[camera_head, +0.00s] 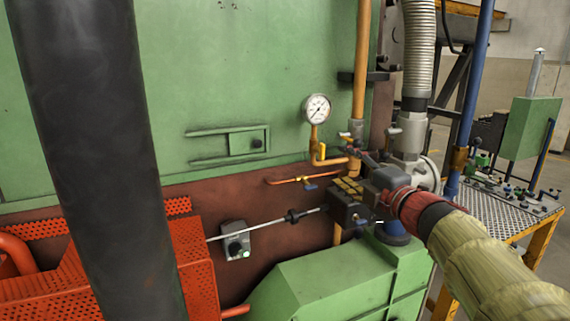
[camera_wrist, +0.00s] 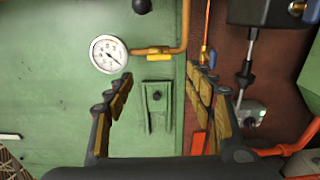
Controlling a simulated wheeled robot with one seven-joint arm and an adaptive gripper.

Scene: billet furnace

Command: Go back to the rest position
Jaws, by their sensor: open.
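My gripper (camera_head: 350,183) reaches in from the right in the camera_head view, on the end of my sleeved arm, in front of the furnace's brown lower band. In the camera_wrist view my gripper (camera_wrist: 160,75) is open, its two padded fingers wide apart with nothing between them. Beyond the fingers are the green furnace wall (camera_wrist: 60,110) and a small green latch plate (camera_wrist: 157,108). That plate also shows in the camera_head view (camera_head: 232,145). I cannot tell the exact gap between the fingertips and the wall.
A round pressure gauge (camera_head: 317,108) on a brass pipe stands near my gripper. A thin rod (camera_head: 265,227) runs past a grey switch box (camera_head: 236,240) with a green light. A green housing (camera_head: 320,285) lies below. A perforated table (camera_head: 510,212) stands at right.

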